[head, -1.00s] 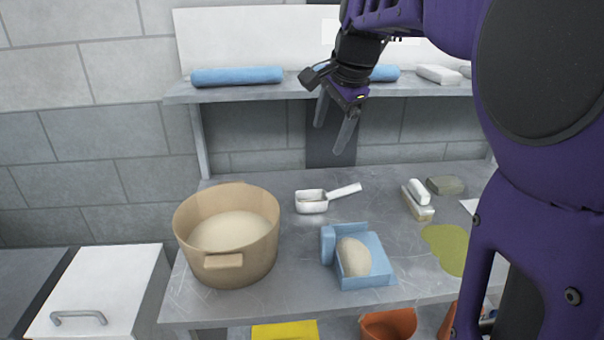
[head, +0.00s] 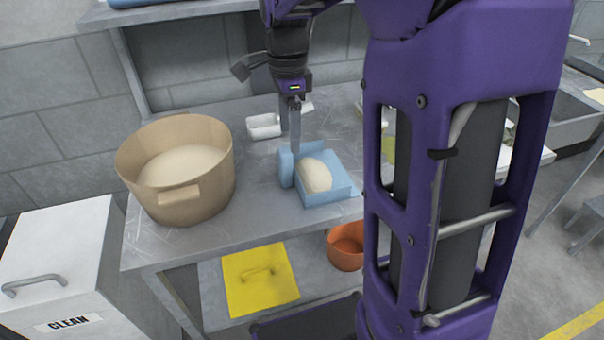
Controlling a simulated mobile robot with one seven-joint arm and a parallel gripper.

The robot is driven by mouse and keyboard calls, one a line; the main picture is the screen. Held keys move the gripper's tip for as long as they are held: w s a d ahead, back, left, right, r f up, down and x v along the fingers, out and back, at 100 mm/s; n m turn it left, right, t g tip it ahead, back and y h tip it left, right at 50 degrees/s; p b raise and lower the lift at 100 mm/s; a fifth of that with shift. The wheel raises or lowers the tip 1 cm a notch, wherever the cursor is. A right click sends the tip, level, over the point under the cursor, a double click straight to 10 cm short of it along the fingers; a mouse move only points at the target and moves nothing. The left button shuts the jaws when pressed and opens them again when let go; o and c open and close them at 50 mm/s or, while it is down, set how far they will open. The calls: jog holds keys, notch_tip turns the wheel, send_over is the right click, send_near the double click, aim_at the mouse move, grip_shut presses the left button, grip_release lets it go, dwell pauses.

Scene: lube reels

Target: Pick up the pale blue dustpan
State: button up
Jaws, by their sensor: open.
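The pale blue dustpan (head: 343,188) lies on the metal table, its raised handle end (head: 286,168) at the left. A rounded beige lump (head: 316,175) rests in its pan. My gripper (head: 291,145) is open and points down, its fingers just above or behind the handle end. The nearer finger overlaps the handle's top edge in the picture, and I cannot tell whether it touches. Nothing is between the fingers.
A large tan tub (head: 137,172) of pale material stands to the left. A white scoop (head: 264,126) lies behind the dustpan, partly hidden by my gripper. Bare tabletop separates tub and dustpan.

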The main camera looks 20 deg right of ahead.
jog(key=shift+f+b, duration=0.7)
jog(key=shift+f, duration=2.5)
grip_shut()
